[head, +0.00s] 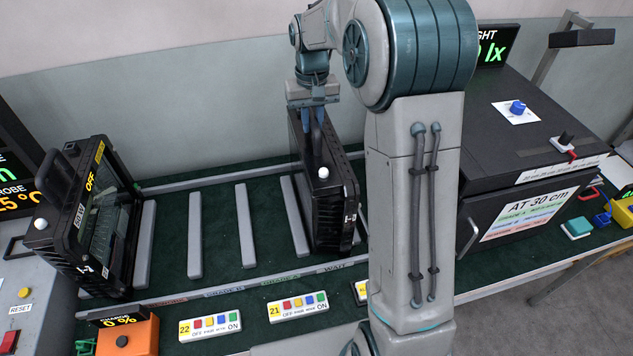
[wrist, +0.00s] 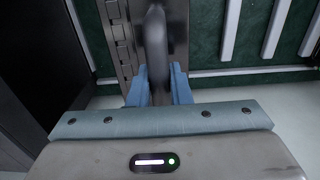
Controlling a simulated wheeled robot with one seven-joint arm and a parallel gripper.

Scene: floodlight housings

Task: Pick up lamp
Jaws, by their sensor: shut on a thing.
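A black lamp (head: 328,190) with a white knob stands upright on the green rack in the head view, labelled 1-3 or similar. My gripper (head: 315,118) is above it with its blue fingers on the handle. In the wrist view my gripper (wrist: 158,92) is shut on the lamp's dark handle (wrist: 156,50), with the housing below. A second black lamp (head: 105,215) with a yellow OFF label stands at the left end of the rack. I cannot tell whether the held lamp touches the rack.
The green rack (head: 218,262) has grey divider bars and free slots between the two lamps. A black box (head: 510,150) with an "AT 30 cm" sign stands at right. Remotes (head: 298,307) and an orange unit (head: 128,337) lie along the front.

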